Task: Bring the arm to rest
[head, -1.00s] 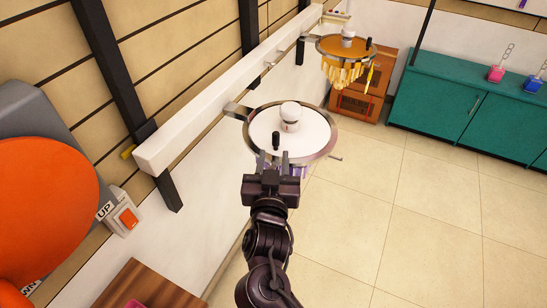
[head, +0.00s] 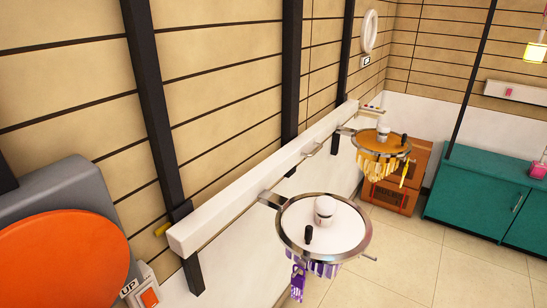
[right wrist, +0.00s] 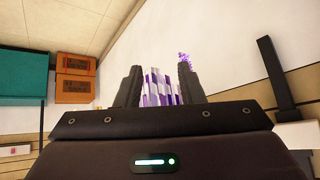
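My right gripper (right wrist: 159,86) shows in the right wrist view with its two dark fingers wide apart. Purple-and-white striped hangings (right wrist: 161,88) show in the gap between the fingers, seemingly beyond them; I see no finger closed on them. In the head view, the near chandelier (head: 345,228), a white disc with a metal ring, a white cap and a black knob (head: 308,235), hangs by the wall rail, with purple striped pieces below. Neither gripper shows in the head view, and my left gripper is in neither view.
A white rail (head: 255,190) runs along the wall on dark posts. A second chandelier (head: 378,145) with yellow hangings is farther back, near orange-brown boxes (head: 400,190) and a teal cabinet (head: 480,200). An orange disc (head: 65,265) stands at left. Tiled floor is open at right.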

